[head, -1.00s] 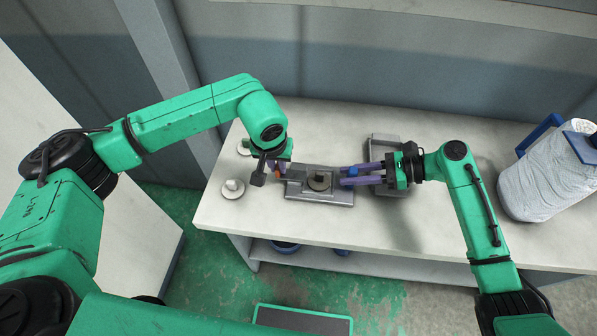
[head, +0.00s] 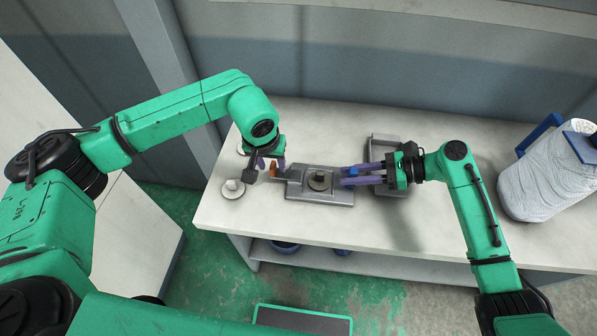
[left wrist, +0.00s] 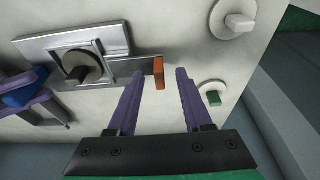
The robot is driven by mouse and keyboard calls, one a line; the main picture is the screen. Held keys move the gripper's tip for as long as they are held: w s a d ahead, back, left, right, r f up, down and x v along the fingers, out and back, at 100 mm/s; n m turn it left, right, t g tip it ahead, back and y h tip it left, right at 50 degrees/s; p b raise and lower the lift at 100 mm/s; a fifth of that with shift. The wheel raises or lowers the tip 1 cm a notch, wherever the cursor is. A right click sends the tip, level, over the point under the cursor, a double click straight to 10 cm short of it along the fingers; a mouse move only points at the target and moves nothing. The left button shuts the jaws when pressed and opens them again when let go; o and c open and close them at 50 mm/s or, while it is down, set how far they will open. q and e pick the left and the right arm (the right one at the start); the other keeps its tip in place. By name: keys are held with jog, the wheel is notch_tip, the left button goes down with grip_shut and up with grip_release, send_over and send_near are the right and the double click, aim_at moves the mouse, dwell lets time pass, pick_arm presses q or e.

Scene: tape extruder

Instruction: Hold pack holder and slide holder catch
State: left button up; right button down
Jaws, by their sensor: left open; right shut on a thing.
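The pack holder (head: 333,197) is a grey metal plate with a round knob, flat on the white table. A flat metal strip sticks out from its left side and ends in an orange block, the catch (head: 273,169). My left gripper (head: 267,164) is open at the orange block. In the left wrist view the orange block (left wrist: 159,73) appears between the two purple fingertips; contact cannot be told. My right gripper (head: 345,175) is shut on a blue part (head: 352,171) at the plate's right side. That blue part also shows in the left wrist view (left wrist: 24,88).
A grey metal bracket (head: 384,138) lies behind my right gripper. A large white spool (head: 548,178) stands at the far right. The table front is clear.

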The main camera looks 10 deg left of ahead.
pick_arm(q)
jog(key=v, duration=0.7)
jog(key=o, duration=0.6)
jog(key=shift+c, duration=0.2)
pick_arm(e)
jog(key=c, duration=0.6)
grip_release()
pick_arm(q)
jog(key=w+v, duration=0.2)
jog(key=v, duration=0.6)
jog(key=shift+r, duration=0.15)
jog(key=shift+s, duration=0.1)
